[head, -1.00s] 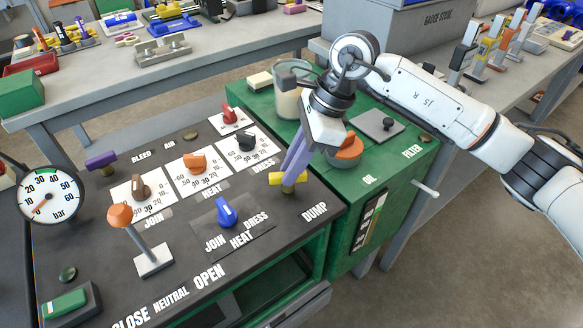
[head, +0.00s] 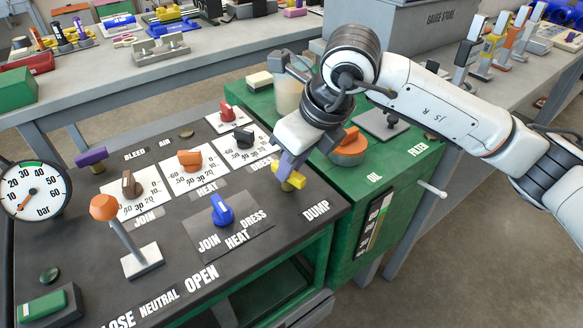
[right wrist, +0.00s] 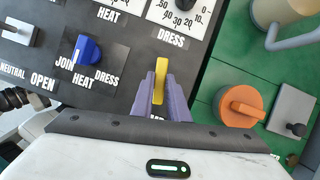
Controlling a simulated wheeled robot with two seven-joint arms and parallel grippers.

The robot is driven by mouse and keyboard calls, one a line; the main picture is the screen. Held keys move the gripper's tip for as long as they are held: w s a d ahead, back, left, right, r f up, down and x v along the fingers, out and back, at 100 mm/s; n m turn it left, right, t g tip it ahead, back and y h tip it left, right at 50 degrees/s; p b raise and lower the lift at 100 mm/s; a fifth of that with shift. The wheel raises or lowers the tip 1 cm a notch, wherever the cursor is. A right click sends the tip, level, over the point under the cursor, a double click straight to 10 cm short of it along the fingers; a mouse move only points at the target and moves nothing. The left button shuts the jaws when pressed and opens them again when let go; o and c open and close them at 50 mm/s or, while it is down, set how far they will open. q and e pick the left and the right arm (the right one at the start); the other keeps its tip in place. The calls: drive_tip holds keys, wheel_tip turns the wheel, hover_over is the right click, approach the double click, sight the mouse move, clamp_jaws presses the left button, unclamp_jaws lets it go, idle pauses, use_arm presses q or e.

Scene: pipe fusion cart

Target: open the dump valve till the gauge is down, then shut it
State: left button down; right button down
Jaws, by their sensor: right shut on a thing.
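The dump valve has a yellow handle (head: 289,176) beside the DUMP label on the dark panel (head: 290,221). My right gripper (head: 287,170) has its purple fingers shut on this handle. In the right wrist view the handle (right wrist: 160,76) stands between the fingertips (right wrist: 161,92) and points away from the wrist. The round white gauge (head: 35,190) is at the left edge of the head view. Its needle points down and left, towards the low end of the scale. The valve's body is partly hidden by the gripper. My left gripper is not in view.
An orange-topped lever (head: 122,235), a blue knob (head: 222,211) and a purple bleed handle (head: 91,157) stand on the panel. An orange cap (head: 349,147) on the green cabinet is close to my right gripper. A white jar (head: 289,97) stands behind it.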

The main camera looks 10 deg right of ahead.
drive_tip(key=shift+m, duration=0.5)
drive_tip(key=shift+r+h, duration=0.1)
drive_tip(key=shift+h, duration=0.2)
drive_tip(key=c, duration=1.7)
unclamp_jaws()
drive_tip(key=v, duration=1)
drive_tip(key=shift+s+r, duration=0.1)
drive_tip(key=shift+s, duration=0.05)
